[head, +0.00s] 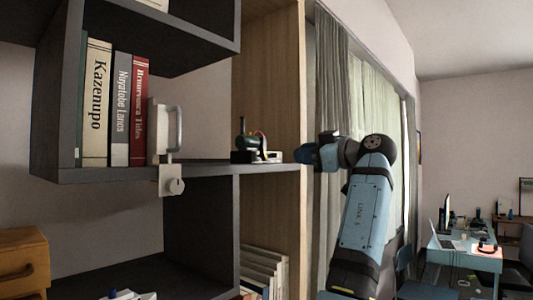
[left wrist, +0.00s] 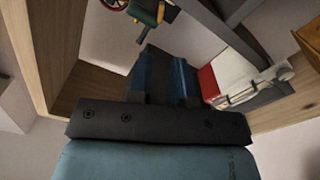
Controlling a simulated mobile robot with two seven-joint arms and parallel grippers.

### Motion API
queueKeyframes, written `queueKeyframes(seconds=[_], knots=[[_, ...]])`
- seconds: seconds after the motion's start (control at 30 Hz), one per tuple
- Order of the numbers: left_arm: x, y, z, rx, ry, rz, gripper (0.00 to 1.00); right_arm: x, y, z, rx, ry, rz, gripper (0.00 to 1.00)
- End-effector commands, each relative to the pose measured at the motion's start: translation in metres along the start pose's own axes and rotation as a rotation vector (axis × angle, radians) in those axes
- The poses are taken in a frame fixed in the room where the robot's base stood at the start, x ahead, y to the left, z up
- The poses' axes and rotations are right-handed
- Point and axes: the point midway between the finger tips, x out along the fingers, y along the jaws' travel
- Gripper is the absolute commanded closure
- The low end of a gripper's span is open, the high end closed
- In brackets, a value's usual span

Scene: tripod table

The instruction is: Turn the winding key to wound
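A small green model with a dark base (head: 247,143) stands on the shelf near its right end. In the left wrist view its green body (left wrist: 148,15) shows at the top, with a red wheel and a short dark rod. A white bracket with a round knob (head: 175,186) sits at the shelf's front edge beside the books; the knob also shows in the left wrist view (left wrist: 285,74). I cannot tell which part is the winding key. My left gripper (head: 305,153) is right of the model, apart from it. Its blue fingers (left wrist: 164,65) are open and empty. My right gripper is out of view.
Several books (head: 112,105) stand left of the bracket. The dark shelf (head: 110,185) meets a wooden side panel (head: 268,75) behind the model. Curtains (head: 335,80) hang right of it. A desk (head: 465,255) is far right. The shelf between bracket and model is clear.

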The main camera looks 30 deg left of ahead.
Motion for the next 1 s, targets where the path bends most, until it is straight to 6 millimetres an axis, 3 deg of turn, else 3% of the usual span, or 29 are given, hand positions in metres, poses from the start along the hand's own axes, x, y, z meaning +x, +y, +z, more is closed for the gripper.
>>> queueKeyframes(seconds=[0.3,0.5,0.7,1.0], knots=[[0.069,0.000,-0.003,0.001,0.001,-0.001,0.81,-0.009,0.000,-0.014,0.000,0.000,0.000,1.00],[0.102,0.001,-0.001,0.002,0.000,0.001,0.81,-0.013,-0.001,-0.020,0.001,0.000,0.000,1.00],[0.116,0.000,0.000,0.002,0.000,0.002,0.81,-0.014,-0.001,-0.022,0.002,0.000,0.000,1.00],[0.118,0.000,0.001,0.002,0.000,0.003,0.81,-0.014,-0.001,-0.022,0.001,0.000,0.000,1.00]])
